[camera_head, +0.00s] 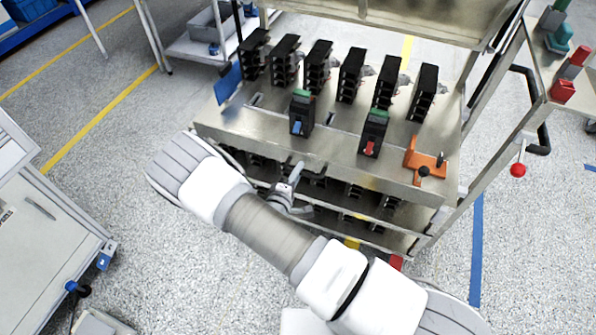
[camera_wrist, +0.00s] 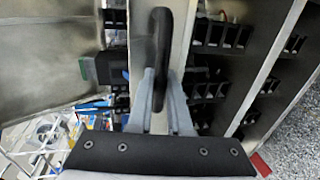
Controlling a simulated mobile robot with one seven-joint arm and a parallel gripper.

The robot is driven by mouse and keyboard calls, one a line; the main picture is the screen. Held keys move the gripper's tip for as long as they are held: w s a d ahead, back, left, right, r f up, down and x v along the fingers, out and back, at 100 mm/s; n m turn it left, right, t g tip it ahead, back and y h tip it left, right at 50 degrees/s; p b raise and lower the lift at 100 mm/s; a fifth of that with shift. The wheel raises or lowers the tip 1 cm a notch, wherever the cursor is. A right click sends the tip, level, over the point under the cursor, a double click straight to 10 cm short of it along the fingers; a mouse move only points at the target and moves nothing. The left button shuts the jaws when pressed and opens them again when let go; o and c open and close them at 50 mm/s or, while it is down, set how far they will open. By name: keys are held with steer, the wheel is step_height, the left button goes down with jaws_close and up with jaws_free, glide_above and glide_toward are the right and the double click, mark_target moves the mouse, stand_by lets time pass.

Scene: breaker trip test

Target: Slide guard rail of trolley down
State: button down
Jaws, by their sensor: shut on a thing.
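The trolley (camera_head: 330,150) stands in the middle of the head view. A bare metal strip along its front, which looks like the guard rail (camera_head: 225,133), is at the top shelf's front edge. My gripper (camera_head: 294,180) is at the middle of this front, partly hidden by my own wrist. In the wrist view the fingers (camera_wrist: 163,85) are closed on a black handle (camera_wrist: 158,45) that stands out from the metal strip (camera_wrist: 183,25). Where the handle joins the strip is partly hidden.
Several black breakers (camera_head: 351,75) stand on the top shelf, with a green-and-blue one (camera_head: 302,112) and a green-and-red one (camera_head: 373,133) near the front. An orange piece (camera_head: 424,160) sits at the right corner. Lower shelves hold more breakers. A grey cabinet (camera_head: 45,215) is at left.

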step_height(320, 180, down, 6)
steer(key=b, duration=0.4)
steer(key=shift+f, duration=0.25)
steer(key=shift+s, duration=0.1)
steer(key=c, duration=0.8)
jaws_free()
steer(key=shift+f, duration=0.1)
steer(key=shift+c, duration=0.2)
steer(key=p+v, duration=0.3)
steer(key=v, duration=1.4)
steer(key=shift+s, duration=0.15)
